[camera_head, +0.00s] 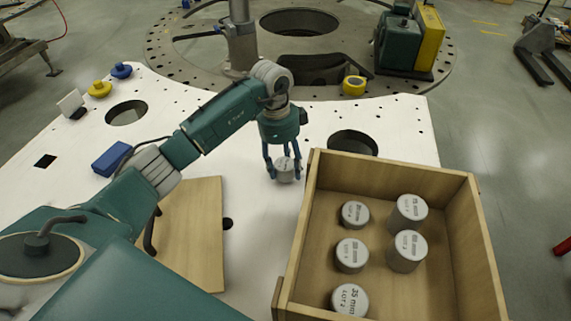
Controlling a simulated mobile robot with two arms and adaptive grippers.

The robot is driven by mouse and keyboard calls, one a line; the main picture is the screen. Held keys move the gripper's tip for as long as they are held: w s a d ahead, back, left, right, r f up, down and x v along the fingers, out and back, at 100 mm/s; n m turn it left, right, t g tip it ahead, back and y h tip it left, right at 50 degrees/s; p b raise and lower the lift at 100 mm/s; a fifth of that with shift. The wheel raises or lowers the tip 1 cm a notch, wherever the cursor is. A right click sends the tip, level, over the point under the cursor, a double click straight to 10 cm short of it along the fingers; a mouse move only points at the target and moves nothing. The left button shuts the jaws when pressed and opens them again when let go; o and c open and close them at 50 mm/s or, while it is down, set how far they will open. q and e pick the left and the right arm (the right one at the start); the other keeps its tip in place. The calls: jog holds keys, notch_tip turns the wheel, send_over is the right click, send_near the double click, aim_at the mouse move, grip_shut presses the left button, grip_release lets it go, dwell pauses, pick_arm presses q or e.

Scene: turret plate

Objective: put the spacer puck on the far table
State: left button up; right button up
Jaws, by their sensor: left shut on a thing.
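My left gripper (283,168) is in the middle of the camera_head view, pointing down. It is shut on a grey spacer puck (286,170) between its fingers, over the white plate; I cannot tell whether the puck touches the plate. Several more grey pucks with printed labels, among them one near the front (350,299) and a taller one at the back (408,212), stand in the wooden crate (395,166) to the right of the gripper. My right gripper is not in view. No separate far table can be made out for certain.
The white plate (262,230) has round holes (352,143). A wooden board (190,235), a blue box (111,158) and blue and yellow knobs (99,89) lie on its left. Behind stands a round metal ring (185,65) with a green and yellow unit (400,45).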

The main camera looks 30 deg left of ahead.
pick_arm(q)
jog(key=shift+f, duration=0.4)
jog(key=shift+f, duration=0.1)
jog(key=o, duration=1.5)
jog(key=shift+f, duration=0.1)
jog(key=shift+c, duration=0.2)
